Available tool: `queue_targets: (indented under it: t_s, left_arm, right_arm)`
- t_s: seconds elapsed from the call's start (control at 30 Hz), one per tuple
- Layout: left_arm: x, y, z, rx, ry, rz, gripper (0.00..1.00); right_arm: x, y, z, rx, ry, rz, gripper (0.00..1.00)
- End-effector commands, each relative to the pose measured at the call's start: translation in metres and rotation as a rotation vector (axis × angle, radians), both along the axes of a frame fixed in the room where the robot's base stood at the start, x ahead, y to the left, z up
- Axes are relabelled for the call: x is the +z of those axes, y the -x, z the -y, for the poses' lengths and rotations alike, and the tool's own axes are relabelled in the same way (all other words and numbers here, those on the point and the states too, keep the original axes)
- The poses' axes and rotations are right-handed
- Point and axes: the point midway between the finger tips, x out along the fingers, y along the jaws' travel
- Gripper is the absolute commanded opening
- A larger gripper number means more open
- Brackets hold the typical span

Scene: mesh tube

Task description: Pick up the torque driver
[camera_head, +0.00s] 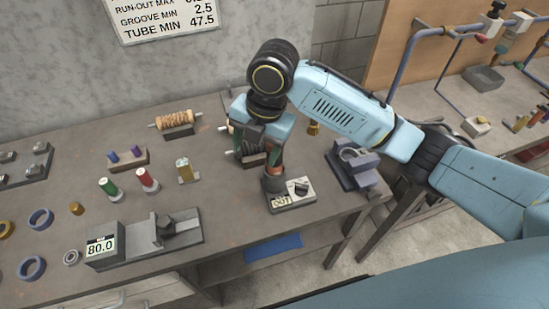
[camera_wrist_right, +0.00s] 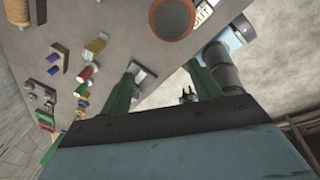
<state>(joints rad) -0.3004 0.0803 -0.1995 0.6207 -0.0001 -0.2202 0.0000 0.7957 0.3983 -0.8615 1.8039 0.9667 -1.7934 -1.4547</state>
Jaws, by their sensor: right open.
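I cannot tell for sure which thing is the torque driver. Candidates are the upright red-handled piece (camera_head: 148,180) and green-handled piece (camera_head: 110,187), both with pale tops, on the bench left of my arm. My right gripper (camera_head: 258,157) points down over the bench near the plate marked OUT (camera_head: 298,200), partly hidden by my wrist. In the right wrist view its two green fingers (camera_wrist_right: 163,67) are apart, with nothing seen between them. My left gripper is not in view.
A grey fixture reading 80.0 (camera_head: 102,248) lies at the bench's front, with blue rings (camera_head: 40,218) to its left. A ribbed shaft on a stand (camera_head: 177,125) is at the back. A purple-grey fixture (camera_head: 355,168) stands near the right edge. Bare bench lies between the small pieces.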

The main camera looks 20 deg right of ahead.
Motion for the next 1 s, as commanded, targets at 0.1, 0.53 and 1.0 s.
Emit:
queue_targets:
  t_s: [0.1,0.53,1.0]
  left_arm:
    - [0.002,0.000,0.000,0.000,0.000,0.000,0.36]
    - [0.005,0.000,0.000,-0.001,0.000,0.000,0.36]
    - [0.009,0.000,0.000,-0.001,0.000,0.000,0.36]
  right_arm:
    - [0.035,-0.015,0.017,0.194,0.093,0.016,0.63]
    - [0.065,-0.025,0.044,0.459,0.203,-0.011,0.63]
    - [-0.002,-0.026,0.044,0.456,0.202,-0.006,0.63]
